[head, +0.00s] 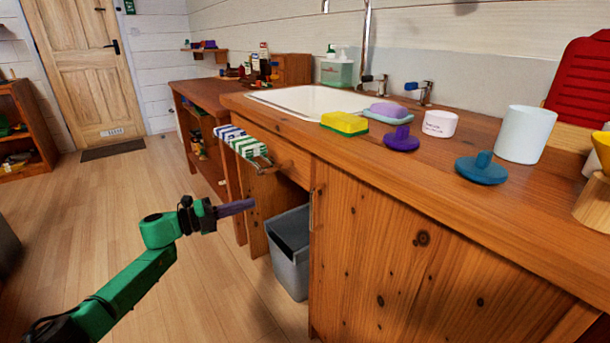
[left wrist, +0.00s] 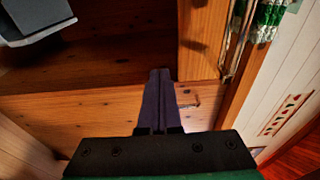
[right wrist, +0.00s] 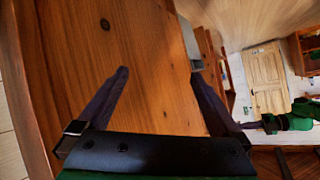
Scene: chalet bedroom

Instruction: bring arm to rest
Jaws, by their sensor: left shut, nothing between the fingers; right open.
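My left arm (head: 130,280) is green and reaches in from the lower left of the head view. Its gripper (head: 250,203) is shut and empty, with dark purple fingers pointing right, in front of the open space under the counter. In the left wrist view the shut fingers (left wrist: 160,74) lie together before wooden boards. My right gripper shows only in the right wrist view (right wrist: 159,73). It is open, its fingers spread wide with nothing between them, facing a wooden cabinet front (right wrist: 150,50). The right arm is out of the head view.
The wooden counter (head: 480,230) carries a sink (head: 310,101), a yellow sponge (head: 345,124) and a white cup (head: 525,135). A striped towel (head: 240,142) hangs at its front. A grey bin (head: 291,250) stands below. The floor (head: 100,210) at left is clear.

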